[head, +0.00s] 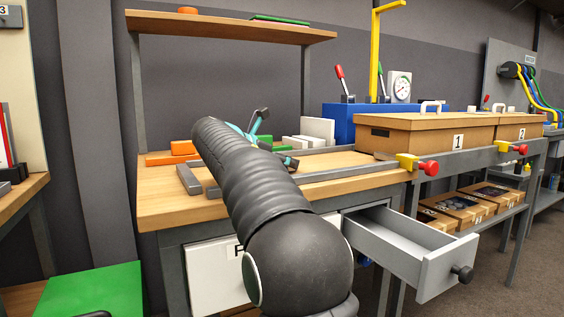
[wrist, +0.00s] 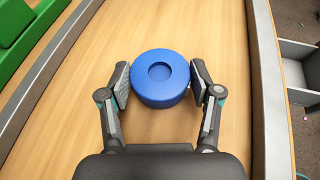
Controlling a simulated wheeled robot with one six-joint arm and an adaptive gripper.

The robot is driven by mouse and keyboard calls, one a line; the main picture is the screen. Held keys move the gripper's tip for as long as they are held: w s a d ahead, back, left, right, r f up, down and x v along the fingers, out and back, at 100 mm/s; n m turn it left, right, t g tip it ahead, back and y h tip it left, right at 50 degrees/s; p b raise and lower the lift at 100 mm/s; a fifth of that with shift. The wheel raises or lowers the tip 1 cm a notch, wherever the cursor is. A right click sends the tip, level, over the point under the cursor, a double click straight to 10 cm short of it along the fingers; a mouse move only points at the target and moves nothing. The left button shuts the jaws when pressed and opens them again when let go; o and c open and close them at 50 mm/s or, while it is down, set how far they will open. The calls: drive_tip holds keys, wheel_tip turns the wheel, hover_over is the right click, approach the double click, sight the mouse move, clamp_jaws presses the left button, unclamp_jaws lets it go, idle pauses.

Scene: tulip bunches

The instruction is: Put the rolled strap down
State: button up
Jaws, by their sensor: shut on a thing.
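The rolled strap (wrist: 160,98) is a blue round disc with a shallow round hollow in its top. In the wrist view it sits between the two fingers of my gripper (wrist: 160,72), with the pads against its left and right sides. It looks level, over the wooden bench top (wrist: 215,30). I cannot tell whether it touches the wood. In the head view my arm hides the strap and most of my gripper (head: 264,138); only grey and teal finger parts show beyond the arm.
Grey rails (head: 345,182) edge the bench, and a green block (wrist: 22,25) lies beyond the left rail in the wrist view. An open grey drawer (head: 425,268) juts out below. Cardboard box 1 (head: 400,137) stands at right. Orange and white blocks lie behind my gripper.

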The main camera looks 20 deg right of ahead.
drive_tip(key=shift+f, duration=0.15)
drive_tip(key=o, duration=1.1)
drive_tip(key=shift+o, duration=0.2)
drive_tip(key=shift+f+b, duration=0.15)
drive_tip(key=shift+b, duration=0.2)
